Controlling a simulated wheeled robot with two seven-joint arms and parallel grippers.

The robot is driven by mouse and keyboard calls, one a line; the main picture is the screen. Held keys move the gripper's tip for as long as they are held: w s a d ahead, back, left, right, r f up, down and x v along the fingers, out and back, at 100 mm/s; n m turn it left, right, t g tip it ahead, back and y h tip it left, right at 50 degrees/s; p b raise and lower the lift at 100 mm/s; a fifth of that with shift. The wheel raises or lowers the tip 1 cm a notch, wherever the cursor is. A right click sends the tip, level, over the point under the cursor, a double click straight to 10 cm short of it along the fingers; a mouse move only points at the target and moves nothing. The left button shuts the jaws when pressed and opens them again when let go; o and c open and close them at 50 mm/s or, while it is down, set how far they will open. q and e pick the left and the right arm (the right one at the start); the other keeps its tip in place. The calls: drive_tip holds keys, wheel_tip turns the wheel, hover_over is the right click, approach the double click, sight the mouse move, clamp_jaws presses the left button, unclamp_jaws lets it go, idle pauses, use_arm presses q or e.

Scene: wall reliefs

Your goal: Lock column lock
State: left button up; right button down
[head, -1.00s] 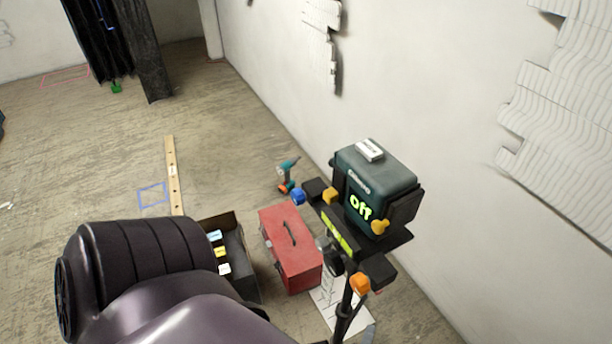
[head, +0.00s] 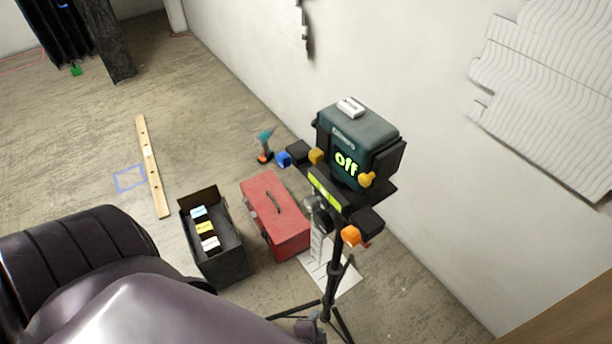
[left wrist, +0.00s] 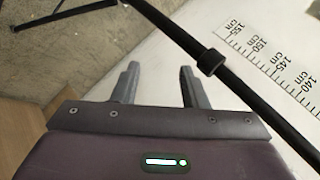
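A black tripod (head: 335,265) stands on the floor in the head view, carrying a dark green device (head: 362,140) that reads "off". Its head has an orange knob (head: 351,235), a blue knob (head: 283,158) and yellow knobs (head: 366,179). I cannot tell which part is the column lock. In the left wrist view my left gripper (left wrist: 160,68) is open, with nothing between its fingers. A black tube with a collar (left wrist: 211,62) crosses slantwise, just right of the fingers and apart from them in the picture. My right gripper is out of view.
A red toolbox (head: 274,217) and an open black box (head: 223,255) stand left of the tripod. A drill (head: 264,146) and a wooden level (head: 152,165) lie beyond. The wall (head: 420,60) is close behind the tripod. A cm scale (left wrist: 270,55) shows in the wrist view.

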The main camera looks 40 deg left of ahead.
use_arm(q)
drive_tip(key=shift+s+a+f, duration=0.35)
drive_tip(key=shift+s+f, duration=0.2)
drive_tip(key=shift+f, duration=0.1)
drive_tip(key=s+a+f+n+g+h, duration=0.1)
drive_tip(key=s+a+f+n+g, duration=0.2)
drive_tip(key=s+f, duration=0.4)
drive_tip(key=s+a+f+n+g+h, duration=0.1)
drive_tip(key=s+a+f+n+g, duration=0.3)
drive_tip(key=s+f, duration=0.4)
drive_tip(key=s+g, duration=0.1)
drive_tip(key=s, duration=0.2)
drive_tip(key=shift+a+n, duration=0.25)
drive_tip(key=shift+n, duration=0.15)
